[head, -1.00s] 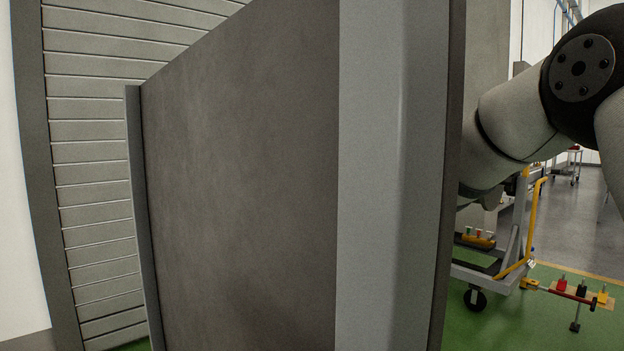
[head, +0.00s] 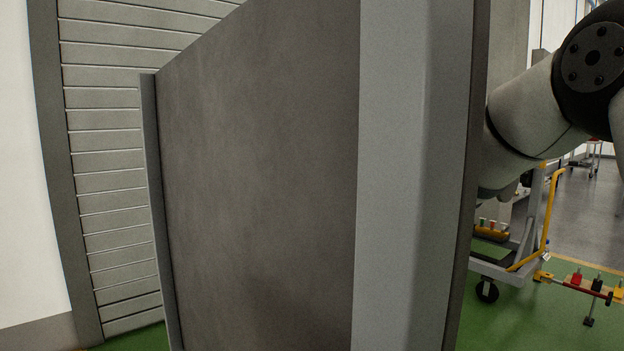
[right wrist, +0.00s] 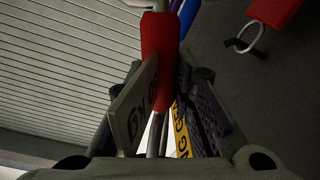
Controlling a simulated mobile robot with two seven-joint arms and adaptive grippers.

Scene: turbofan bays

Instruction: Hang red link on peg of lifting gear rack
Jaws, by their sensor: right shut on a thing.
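In the right wrist view my right gripper (right wrist: 158,85) is shut on a red link (right wrist: 159,38), a red sleeve with bare metal at its top and thin rods below. A pale plate with dark lettering stands by the left finger. A yellow strip (right wrist: 182,128) with part of the letters "NG GE" shows by the right finger; it may be the lifting gear rack's label. I cannot make out a peg for certain. In the head view the right arm comes in from the right, and its gripper is hidden behind a grey panel. My left gripper is in neither view.
The tall grey panel (head: 260,180) fills the middle of the head view. A wheeled cart (head: 510,250) with a yellow handle stands at the right on green floor. Another red piece (right wrist: 275,10) with a metal ring (right wrist: 246,38) is at the wrist view's upper right.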

